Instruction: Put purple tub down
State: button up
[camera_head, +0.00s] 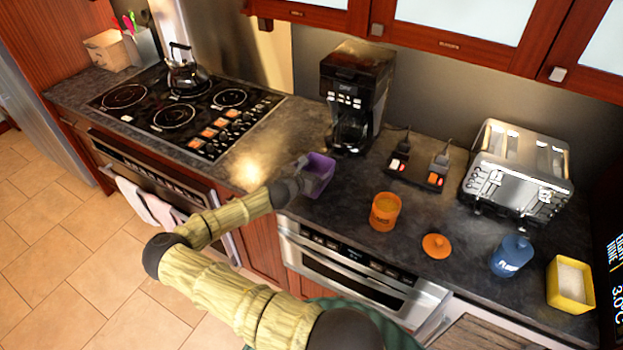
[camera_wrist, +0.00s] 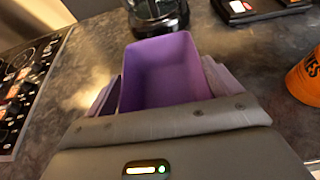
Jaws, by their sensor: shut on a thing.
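The purple tub (camera_head: 321,172) is an open square container, held at the end of my arm over the dark countertop, in front of the coffee maker. My gripper (camera_head: 303,180) is shut on it. In the wrist view the purple tub (camera_wrist: 165,72) sits between the two fingers of my gripper (camera_wrist: 165,95), and its inside looks empty. The tub's underside is hidden, so I cannot tell whether it touches the counter.
The coffee maker (camera_head: 352,95) stands behind the tub. The stove (camera_head: 185,108) is left. An orange canister (camera_head: 385,211), orange lid (camera_head: 435,245), blue jar (camera_head: 511,256), yellow tub (camera_head: 570,285) and toaster (camera_head: 517,172) are right. Bare countertop (camera_head: 300,115) lies left of the coffee maker.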

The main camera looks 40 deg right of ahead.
jog(key=shift+f+p, duration=0.7)
jog(key=shift+f, duration=1.35)
jog(key=o, duration=0.7)
jog(key=b+v, duration=0.3)
jog(key=v, duration=0.9)
jog(key=shift+s+b, duration=0.15)
jog(key=shift+b, duration=0.2)
